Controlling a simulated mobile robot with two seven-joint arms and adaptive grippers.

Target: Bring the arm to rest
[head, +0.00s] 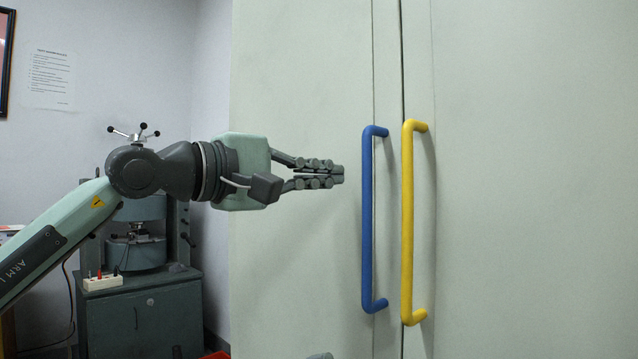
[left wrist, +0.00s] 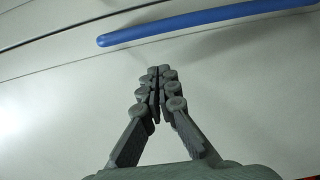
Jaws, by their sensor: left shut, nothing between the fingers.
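My left gripper (head: 338,174) reaches in from the left in the head view, in front of the pale green cabinet (head: 530,200). Its fingers are shut with nothing between them. The fingertips point right and end a little left of the blue handle (head: 367,220), apart from it in the picture. A yellow handle (head: 407,220) stands upright just right of the blue one. In the left wrist view the shut fingers (left wrist: 158,72) point up toward the blue handle (left wrist: 200,27), with a gap between.
The cabinet doors meet at a narrow seam (head: 403,60) and look closed. At the left, a grey-green machine (head: 140,235) stands on a dark cabinet (head: 145,315) behind my arm. A white socket strip (head: 103,282) lies on it. A printed notice (head: 50,80) hangs on the wall.

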